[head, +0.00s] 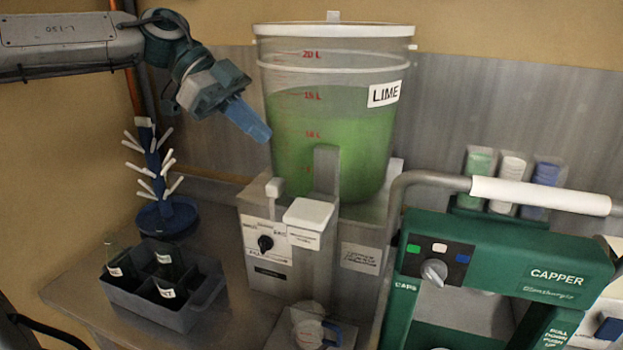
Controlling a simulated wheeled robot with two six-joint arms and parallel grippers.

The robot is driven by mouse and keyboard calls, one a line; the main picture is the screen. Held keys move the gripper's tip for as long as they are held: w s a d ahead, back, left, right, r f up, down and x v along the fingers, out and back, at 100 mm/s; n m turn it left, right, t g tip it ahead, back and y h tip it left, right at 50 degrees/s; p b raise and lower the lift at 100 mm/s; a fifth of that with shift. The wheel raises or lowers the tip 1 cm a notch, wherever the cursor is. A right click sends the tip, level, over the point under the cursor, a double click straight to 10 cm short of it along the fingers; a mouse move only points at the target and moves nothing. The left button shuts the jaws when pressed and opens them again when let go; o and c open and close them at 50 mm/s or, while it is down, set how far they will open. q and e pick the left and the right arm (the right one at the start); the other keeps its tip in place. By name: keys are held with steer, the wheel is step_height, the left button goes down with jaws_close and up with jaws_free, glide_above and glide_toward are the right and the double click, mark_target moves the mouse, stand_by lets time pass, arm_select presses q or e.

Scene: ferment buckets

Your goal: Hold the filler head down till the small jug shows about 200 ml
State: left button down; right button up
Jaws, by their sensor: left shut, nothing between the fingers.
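My left gripper (262,133) is shut and empty, pointing down and right in front of the left side of the lime bucket (335,140). The filler (268,268) is a grey box with a black knob below the bucket. A white block that looks like the filler head (308,213) sits at its front, below and right of the gripper and apart from it. The small jug (308,328), clear with a blue handle, stands low in front of the filler. Its level cannot be read. My right gripper is not in view.
A green capper (500,262) with a white-gripped lever (540,196) stands at right. A grey crate (185,318) with several dark bottles is at lower left. A blue drying tree (155,180) stands behind it. Several cap tubes (511,182) stand at the back right.

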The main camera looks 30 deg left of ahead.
arm_select(q)
steer(key=shift+s+a+r+y, duration=0.25)
steer(key=shift+s+r+y, duration=0.1)
steer(key=shift+r, duration=0.25)
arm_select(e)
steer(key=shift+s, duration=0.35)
arm_select(q)
steer(key=shift+d+g, duration=0.1)
steer(key=shift+g, duration=0.2)
steer(key=p, duration=0.4)
glide_above(314, 210)
steer(key=a, duration=0.3)
steer(key=f, duration=0.4)
steer(key=s+f, duration=0.1)
steer(key=f, duration=0.1)
steer(key=shift+a+f, duration=0.15)
steer(key=shift+f, duration=0.15)
steer(key=f, duration=0.1)
steer(key=f+p, duration=0.1)
steer(key=f, duration=0.1)
steer(key=shift+w+d+f+p, duration=0.15)
steer(key=shift+d+p, duration=0.1)
steer(key=shift+p, duration=0.15)
steer(key=shift+a+f, duration=0.25)
steer(key=shift+f, duration=0.4)
steer(key=shift+d, duration=0.1)
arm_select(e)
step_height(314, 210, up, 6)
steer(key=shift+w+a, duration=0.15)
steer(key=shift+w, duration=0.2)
